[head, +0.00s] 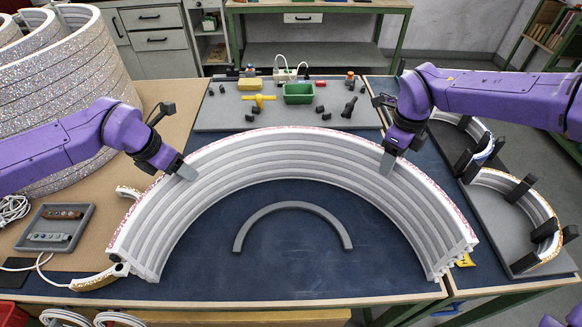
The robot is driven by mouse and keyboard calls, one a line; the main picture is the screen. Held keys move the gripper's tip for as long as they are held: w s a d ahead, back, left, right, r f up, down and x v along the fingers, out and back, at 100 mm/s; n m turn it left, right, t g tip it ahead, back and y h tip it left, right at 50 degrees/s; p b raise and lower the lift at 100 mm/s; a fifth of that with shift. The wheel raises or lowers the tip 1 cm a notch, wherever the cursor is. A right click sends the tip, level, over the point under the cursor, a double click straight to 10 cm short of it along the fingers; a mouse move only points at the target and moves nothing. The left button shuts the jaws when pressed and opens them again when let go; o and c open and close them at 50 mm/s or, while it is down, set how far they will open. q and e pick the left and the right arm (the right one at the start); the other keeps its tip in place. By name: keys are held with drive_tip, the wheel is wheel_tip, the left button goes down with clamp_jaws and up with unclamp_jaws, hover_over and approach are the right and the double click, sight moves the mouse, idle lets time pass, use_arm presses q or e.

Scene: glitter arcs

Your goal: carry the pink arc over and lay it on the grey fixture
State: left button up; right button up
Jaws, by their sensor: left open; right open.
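A large ribbed arc (290,160) lies across the blue mat, grey-white with pinkish glitter along its outer edge; it looks like the pink arc. My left gripper (184,170) is open at its upper left part. My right gripper (388,162) is open at its upper right part. I cannot tell whether either pair of jaws straddles a rib. A grey board (500,228) with black blocks, which looks like the grey fixture, lies at the right. A glittery white arc (540,212) stands on it between the blocks.
A slim grey arc (290,206) lies inside the large arc on the blue mat (290,260). A grey board (225,115) at the back carries a green bin (298,93) and small parts. Tall glittery rings (60,90) stand at the left, near a small grey tray (75,222).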

use_arm(q)
drive_tip(key=shift+s+r, duration=0.1)
drive_tip(key=shift+s, duration=0.05)
drive_tip(key=c, duration=0.4)
use_arm(e)
drive_tip(key=shift+s+r, duration=0.1)
drive_tip(key=shift+s, duration=0.05)
drive_tip(key=c, duration=0.4)
use_arm(q)
clamp_jaws()
use_arm(e)
clamp_jaws()
use_arm(q)
drive_tip(key=shift+r, duration=0.1)
